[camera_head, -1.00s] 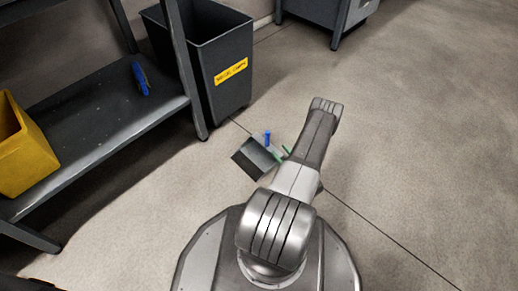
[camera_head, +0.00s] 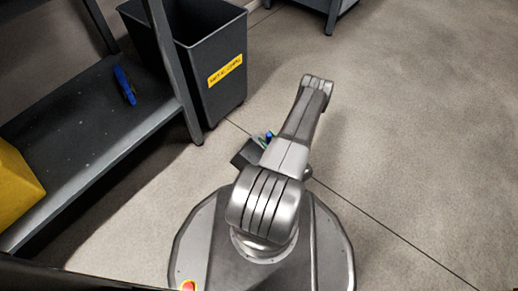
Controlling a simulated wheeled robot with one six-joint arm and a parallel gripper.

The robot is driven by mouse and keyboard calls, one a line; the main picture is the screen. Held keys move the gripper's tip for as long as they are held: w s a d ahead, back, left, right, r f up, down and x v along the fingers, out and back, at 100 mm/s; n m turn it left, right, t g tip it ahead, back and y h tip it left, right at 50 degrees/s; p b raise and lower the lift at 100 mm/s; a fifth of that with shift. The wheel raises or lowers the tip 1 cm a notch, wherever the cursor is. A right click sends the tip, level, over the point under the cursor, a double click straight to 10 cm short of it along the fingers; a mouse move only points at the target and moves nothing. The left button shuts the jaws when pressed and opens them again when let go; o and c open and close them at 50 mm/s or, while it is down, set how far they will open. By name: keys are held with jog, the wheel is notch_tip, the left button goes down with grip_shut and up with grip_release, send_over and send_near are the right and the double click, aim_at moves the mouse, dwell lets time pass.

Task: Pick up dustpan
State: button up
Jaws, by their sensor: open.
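The dustpan (camera_head: 243,154) looks like a small dark grey, squarish pan lying on the floor, just left of my arm. A small blue piece (camera_head: 269,136) and a bit of green (camera_head: 263,144) show beside it at its upper right; I cannot tell whether they belong to it. My arm hides the pan's right part. My arm reaches up the picture over the floor, and its gripper is not visible, so its place relative to the dustpan cannot be seen.
A dark bin (camera_head: 219,101) with a yellow label stands above the dustpan. A dark shelf unit (camera_head: 95,130) on the left holds a blue object (camera_head: 124,86) and a yellow container (camera_head: 15,190). Another furniture leg (camera_head: 331,18) is at the top. The floor at right is clear.

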jog(key=shift+s, duration=0.1)
grip_shut()
jog(key=shift+r, duration=0.1)
